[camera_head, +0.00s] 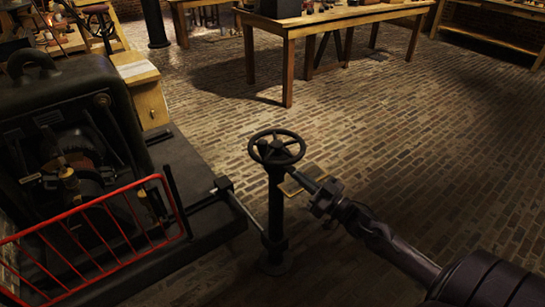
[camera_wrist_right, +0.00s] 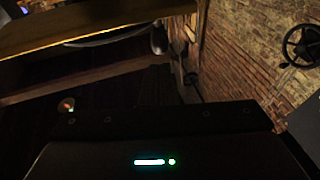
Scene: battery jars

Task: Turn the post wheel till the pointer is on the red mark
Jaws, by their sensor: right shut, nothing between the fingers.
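The dark post wheel (camera_head: 277,147) is a spoked handwheel lying nearly flat on top of a black post (camera_head: 276,205) in the head view. A small brass-edged plate (camera_head: 289,188) sits just right of the post, below the wheel. My right gripper (camera_head: 299,176) is shut and empty, with its tip over the plate and just right of and below the wheel's rim, apparently apart from it. I cannot make out the pointer or the red mark in the head view. In the right wrist view a tan edge crosses the upper left. My left gripper is out of view.
A dark machine (camera_head: 65,130) with a red railing (camera_head: 95,205) stands at left. A rod (camera_head: 245,212) runs from it to the post. A wooden workbench (camera_head: 335,22) stands behind. Brick floor (camera_head: 430,130) is clear at right. Another handwheel (camera_wrist_right: 302,46) shows in the right wrist view.

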